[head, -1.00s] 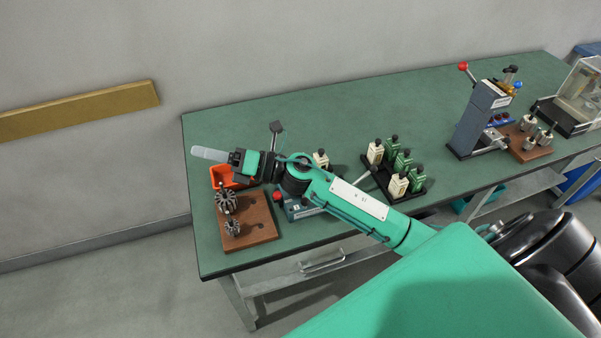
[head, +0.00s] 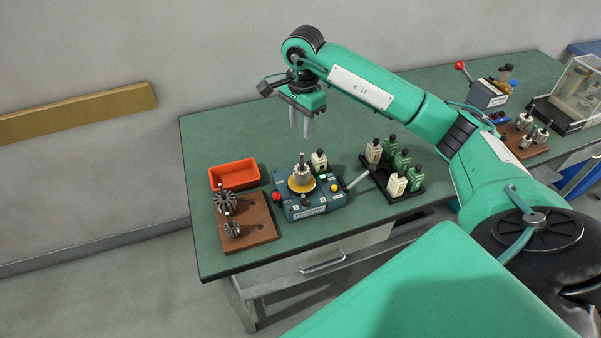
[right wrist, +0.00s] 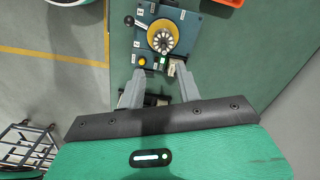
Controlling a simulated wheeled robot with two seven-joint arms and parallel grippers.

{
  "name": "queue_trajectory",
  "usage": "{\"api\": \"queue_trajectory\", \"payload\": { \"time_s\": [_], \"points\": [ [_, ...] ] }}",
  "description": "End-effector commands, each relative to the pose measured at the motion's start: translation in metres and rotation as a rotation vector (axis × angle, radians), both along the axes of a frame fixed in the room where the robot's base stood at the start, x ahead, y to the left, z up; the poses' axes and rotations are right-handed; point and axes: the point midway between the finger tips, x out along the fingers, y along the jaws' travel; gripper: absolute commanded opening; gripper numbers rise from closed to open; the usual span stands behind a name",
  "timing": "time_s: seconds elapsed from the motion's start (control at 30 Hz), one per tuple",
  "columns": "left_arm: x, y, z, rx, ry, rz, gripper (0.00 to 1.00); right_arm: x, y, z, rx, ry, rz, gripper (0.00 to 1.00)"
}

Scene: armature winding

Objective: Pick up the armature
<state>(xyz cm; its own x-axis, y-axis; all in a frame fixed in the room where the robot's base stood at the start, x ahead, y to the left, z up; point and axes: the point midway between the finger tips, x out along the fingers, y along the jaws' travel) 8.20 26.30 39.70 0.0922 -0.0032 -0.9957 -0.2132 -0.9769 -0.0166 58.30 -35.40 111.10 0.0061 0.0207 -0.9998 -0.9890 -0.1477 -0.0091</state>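A silvery slotted armature with an upright shaft (head: 301,174) sits on the yellow disc of a blue-grey winding machine (head: 318,206). In the right wrist view the armature (right wrist: 162,39) shows from above, beyond the fingertips. My right gripper (head: 301,128) points down above and behind the machine, apart from the armature. In the right wrist view the right gripper (right wrist: 159,85) has its fingers spread with nothing between them. Other slotted armatures (head: 225,203) stand on a brown wooden board (head: 262,220) at the left. My left gripper is out of view.
An orange bin (head: 234,174) lies behind the wooden board. A black rack (head: 372,167) with cream and green bottles stands right of the machine. A cream bottle (head: 319,161) is close behind the machine. A press (head: 486,95) and a clear-covered box (head: 578,92) are farther right.

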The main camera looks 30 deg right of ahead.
Motion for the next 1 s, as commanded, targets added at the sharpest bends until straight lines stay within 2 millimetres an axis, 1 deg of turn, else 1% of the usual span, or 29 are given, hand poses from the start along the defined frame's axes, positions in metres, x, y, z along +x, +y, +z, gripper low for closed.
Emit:
{"api": "queue_trajectory", "payload": {
  "time_s": [0.07, 0.17, 0.4, 0.5, 0.6, 0.73, 0.87, 1.0],
  "points": [
    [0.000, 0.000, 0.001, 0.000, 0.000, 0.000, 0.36, -0.001, -0.005, 0.000, -0.021, 0.006, -0.001, 0.35],
    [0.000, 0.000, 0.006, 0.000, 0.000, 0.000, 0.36, -0.001, -0.006, -0.011, -0.026, 0.011, -0.002, 0.35],
    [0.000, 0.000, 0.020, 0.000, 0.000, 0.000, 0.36, -0.001, -0.005, -0.055, -0.022, 0.012, -0.002, 0.35],
    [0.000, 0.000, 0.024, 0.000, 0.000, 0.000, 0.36, 0.000, -0.005, -0.070, -0.021, 0.010, -0.002, 0.35],
    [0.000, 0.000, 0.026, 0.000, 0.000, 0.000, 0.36, 0.000, -0.006, -0.080, -0.021, 0.008, -0.001, 0.35],
    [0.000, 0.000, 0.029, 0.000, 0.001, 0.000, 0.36, 0.001, -0.006, -0.085, -0.021, 0.007, -0.002, 0.35],
    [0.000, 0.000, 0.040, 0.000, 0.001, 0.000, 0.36, 0.003, -0.006, -0.096, -0.020, 0.010, -0.002, 0.35],
    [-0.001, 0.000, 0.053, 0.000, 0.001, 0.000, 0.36, 0.008, -0.008, -0.112, -0.019, 0.010, -0.002, 0.35]
  ]
}}
